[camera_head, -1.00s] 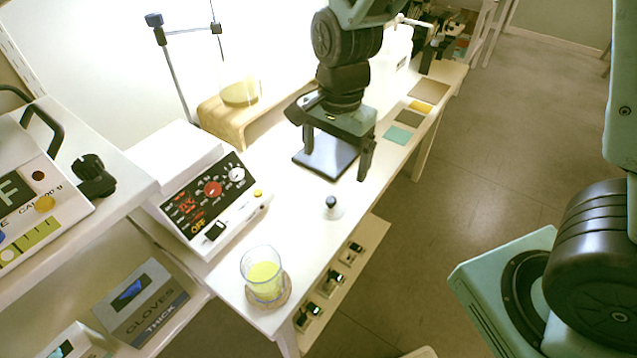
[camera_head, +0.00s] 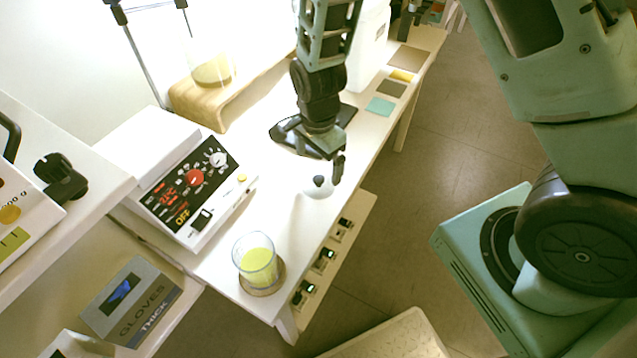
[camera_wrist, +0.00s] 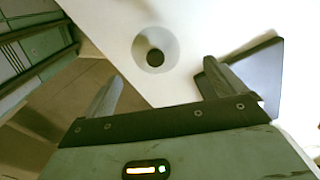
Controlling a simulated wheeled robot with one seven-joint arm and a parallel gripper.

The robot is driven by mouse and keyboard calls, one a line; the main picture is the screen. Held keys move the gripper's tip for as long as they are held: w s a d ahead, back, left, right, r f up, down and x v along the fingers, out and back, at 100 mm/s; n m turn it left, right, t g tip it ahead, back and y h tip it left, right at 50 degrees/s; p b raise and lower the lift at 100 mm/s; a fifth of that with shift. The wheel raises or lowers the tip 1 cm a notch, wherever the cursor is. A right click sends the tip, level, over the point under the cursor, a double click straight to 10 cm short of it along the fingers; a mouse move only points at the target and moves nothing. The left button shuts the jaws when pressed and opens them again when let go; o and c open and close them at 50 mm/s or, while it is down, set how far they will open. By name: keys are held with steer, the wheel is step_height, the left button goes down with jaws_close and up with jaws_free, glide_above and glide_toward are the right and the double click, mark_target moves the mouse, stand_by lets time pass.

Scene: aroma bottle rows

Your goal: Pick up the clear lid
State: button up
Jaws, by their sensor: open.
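The clear lid (camera_head: 318,190) is a small translucent disc with a dark round knob, lying on the white table near its right edge. In the wrist view the lid (camera_wrist: 168,39) is a pale ring around the dark knob, beyond the fingertips and roughly in line with the gap between them. My gripper (camera_head: 318,158) is open and empty, just behind and above the lid in the head view. In the wrist view my gripper (camera_wrist: 160,82) shows both fingers spread, apart from the lid.
A glass of yellow liquid (camera_head: 257,262) stands on a cork coaster near the table's front corner. A device with dials (camera_head: 196,190) stands to the left. A dark square pad (camera_wrist: 262,85) lies right of the lid in the wrist view.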

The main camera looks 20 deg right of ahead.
mark_target(319, 178)
steer(key=shift+s+a+f, duration=0.1)
steer(key=shift+s+f, duration=0.05)
steer(key=shift+f, duration=1.2)
steer(key=shift+s+f, duration=0.15)
steer(key=shift+f, duration=1.2)
steer(key=c, duration=1)
